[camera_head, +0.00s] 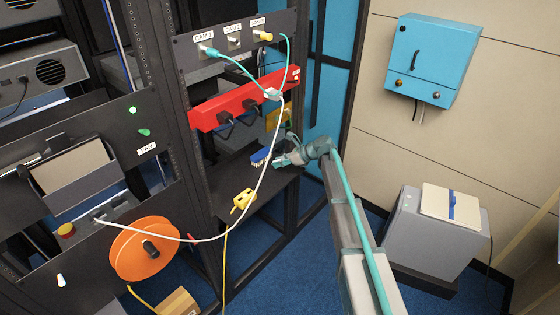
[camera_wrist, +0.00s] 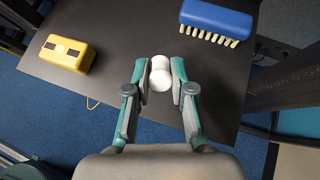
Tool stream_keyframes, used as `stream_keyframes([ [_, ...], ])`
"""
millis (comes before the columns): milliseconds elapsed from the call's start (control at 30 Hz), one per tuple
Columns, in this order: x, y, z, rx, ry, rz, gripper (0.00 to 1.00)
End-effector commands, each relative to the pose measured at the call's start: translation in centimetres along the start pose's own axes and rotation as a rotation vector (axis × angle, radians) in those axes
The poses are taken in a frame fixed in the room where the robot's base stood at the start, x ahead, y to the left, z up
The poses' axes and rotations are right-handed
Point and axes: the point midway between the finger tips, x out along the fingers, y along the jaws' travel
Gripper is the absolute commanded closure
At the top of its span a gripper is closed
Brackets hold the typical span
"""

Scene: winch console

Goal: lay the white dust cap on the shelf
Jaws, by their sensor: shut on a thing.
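The white dust cap (camera_wrist: 160,77) is between the two fingertips of my gripper (camera_wrist: 161,80) in the wrist view. The fingers are shut on it from both sides. Below it is the dark shelf (camera_wrist: 115,65), which also shows in the head view (camera_head: 226,184). In the head view my gripper (camera_head: 281,160) is low over the right part of the shelf, beside the blue brush. I cannot make out the cap there, and I cannot tell whether it touches the shelf.
A blue brush with pale bristles (camera_wrist: 217,20) lies on the shelf, ahead and right of the cap. A yellow block with dark patches (camera_wrist: 65,53) sits at the left. Bare shelf lies between them. A white cable (camera_head: 262,172) hangs in front of the shelf.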

Motion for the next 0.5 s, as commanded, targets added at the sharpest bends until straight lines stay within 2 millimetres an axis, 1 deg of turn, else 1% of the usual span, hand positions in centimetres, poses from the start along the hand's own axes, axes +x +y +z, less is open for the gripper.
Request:
stream_keyframes([
  [500, 2.2, 0.0, -3.2, 0.0, 0.0, 0.001, 1.0],
])
